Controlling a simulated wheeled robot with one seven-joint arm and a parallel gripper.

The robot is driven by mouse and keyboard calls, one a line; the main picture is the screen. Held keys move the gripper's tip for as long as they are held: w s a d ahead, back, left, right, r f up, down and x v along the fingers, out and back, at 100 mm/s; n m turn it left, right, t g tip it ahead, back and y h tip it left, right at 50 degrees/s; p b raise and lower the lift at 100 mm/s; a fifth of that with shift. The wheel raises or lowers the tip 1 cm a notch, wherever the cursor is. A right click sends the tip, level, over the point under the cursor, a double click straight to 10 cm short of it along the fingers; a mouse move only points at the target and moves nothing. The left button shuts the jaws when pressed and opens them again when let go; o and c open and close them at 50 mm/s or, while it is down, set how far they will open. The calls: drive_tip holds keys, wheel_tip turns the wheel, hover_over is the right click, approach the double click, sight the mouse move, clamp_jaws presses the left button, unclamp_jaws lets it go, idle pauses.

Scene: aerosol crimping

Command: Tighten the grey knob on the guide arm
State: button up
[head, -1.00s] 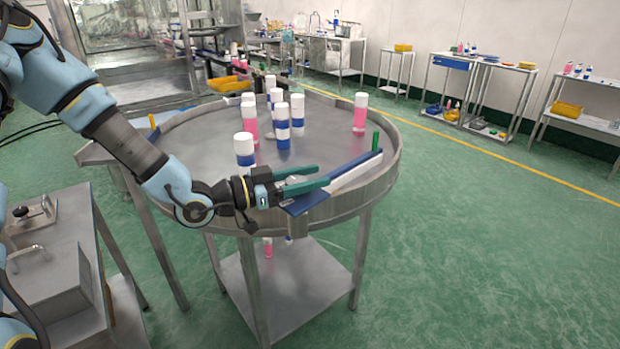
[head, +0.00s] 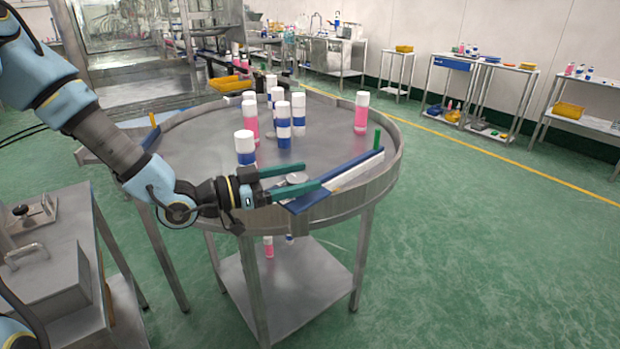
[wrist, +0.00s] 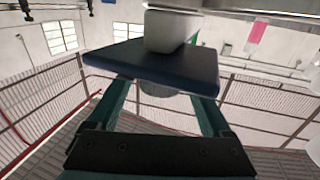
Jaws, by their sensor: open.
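The guide arm (head: 345,175) is a blue and white bar along the near right rim of the round steel table, with a green post (head: 377,138) at its far end. The grey knob (head: 296,178) is a small round piece near the bar's left end. My gripper (head: 312,177) is open, with its green fingers on either side of the knob. In the wrist view, the knob (wrist: 158,90) shows partly beneath the dark blue plate of the guide arm (wrist: 150,66), between the fingers of my gripper (wrist: 160,92). Contact with the knob cannot be told.
The round table (head: 190,130) has a raised rim. Several white-capped blue bottles stand behind my gripper, the nearest bottle (head: 245,150) close to it. A pink bottle (head: 361,113) stands farther right. A steel bench (head: 60,250) is at the lower left. Open floor lies right.

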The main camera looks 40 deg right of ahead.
drive_tip(key=b+v, duration=0.2)
drive_tip(key=v, duration=0.6)
drive_tip(key=shift+a, duration=0.15)
